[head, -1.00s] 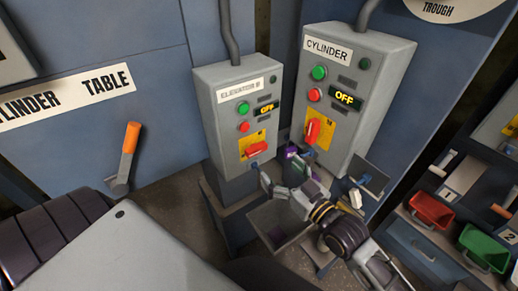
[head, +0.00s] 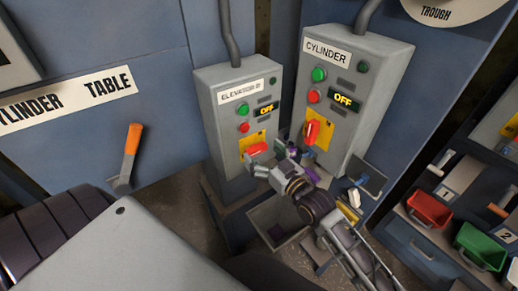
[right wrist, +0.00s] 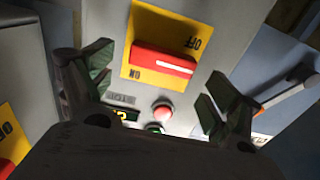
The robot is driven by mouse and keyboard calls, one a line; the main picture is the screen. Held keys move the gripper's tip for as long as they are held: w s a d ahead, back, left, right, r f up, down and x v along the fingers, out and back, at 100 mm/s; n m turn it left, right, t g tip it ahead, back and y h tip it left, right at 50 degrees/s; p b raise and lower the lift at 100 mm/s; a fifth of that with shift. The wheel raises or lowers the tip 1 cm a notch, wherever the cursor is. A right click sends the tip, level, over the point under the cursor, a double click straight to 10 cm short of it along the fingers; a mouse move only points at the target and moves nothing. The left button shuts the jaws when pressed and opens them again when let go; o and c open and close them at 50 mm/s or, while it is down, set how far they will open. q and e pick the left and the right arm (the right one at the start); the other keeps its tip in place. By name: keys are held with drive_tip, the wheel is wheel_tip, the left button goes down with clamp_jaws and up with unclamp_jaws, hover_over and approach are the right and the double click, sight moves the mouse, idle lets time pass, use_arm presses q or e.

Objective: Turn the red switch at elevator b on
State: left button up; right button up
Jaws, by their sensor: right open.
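The elevator box (head: 217,111) is grey, with a label that looks like ELEVATOR B, a green button, a red button and a lit OFF display (head: 266,110). Its red switch (head: 257,149) sits on a yellow plate low on the front. My right gripper (head: 262,165) is at the switch's lower edge in the head view. In the right wrist view the red switch (right wrist: 163,62) lies crosswise on its yellow plate, between ON and OFF marks. The open fingers (right wrist: 160,85) stand on either side of it, with no visible contact. My left gripper is not in view.
The cylinder box (head: 375,65), with its own red switch (head: 312,132) and OFF display, stands close on the right. An open grey bin (head: 270,222) is below. An orange-handled lever (head: 131,140) is at left; red and green trays (head: 431,210) are at right.

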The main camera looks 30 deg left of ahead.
drive_tip(key=shift+x, duration=1.2)
drive_tip(key=c, duration=1)
